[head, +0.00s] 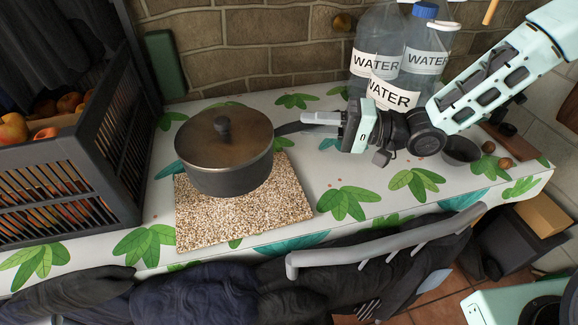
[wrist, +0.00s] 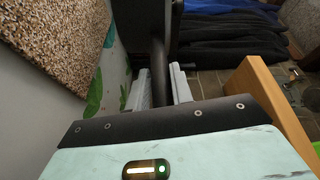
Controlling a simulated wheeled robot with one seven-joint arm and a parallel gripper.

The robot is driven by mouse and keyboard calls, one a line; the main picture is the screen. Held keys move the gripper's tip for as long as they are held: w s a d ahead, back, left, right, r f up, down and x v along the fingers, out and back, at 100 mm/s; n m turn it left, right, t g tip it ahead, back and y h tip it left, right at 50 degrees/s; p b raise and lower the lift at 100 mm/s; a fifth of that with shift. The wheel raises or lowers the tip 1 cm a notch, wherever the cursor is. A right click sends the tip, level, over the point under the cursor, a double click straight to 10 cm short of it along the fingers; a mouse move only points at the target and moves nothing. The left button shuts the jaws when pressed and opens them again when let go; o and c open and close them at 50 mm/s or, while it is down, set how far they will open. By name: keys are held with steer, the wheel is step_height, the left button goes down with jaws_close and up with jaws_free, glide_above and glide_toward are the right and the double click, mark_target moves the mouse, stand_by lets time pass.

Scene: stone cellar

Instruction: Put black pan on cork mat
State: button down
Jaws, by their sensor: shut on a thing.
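The black pan (head: 228,178), with its lid and knob on, is upright at the back part of the speckled cork mat (head: 250,215) in the head view. It covers the mat's back left area and reaches past its back edge. I cannot tell whether the pan's base touches the mat or is above it. My gripper (head: 318,124) is shut on the pan's handle (head: 290,128), to the right of the pan. In the wrist view the handle (wrist: 159,70) passes between the two fingers, and the mat (wrist: 62,38) shows at upper left.
A dark crate of apples (head: 70,180) stands at left. Several water bottles (head: 385,75) stand at the back, close to my arm. A small dark bowl (head: 461,150) and nuts lie at right. A grey rail (head: 390,245) and dark clothes (head: 210,290) are along the front.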

steer(key=shift+f+b, duration=0.35)
steer(key=shift+f, duration=4.05)
steer(key=shift+f, duration=0.15)
steer(key=c, duration=1.2)
jaws_free()
steer(key=shift+c, duration=0.2)
steer(key=shift+r, duration=0.2)
steer(key=d, duration=0.4)
steer(key=s+d, duration=0.1)
steer(key=d, duration=0.7)
steer(key=shift+s+f, duration=0.1)
steer(key=shift+s, duration=0.3)
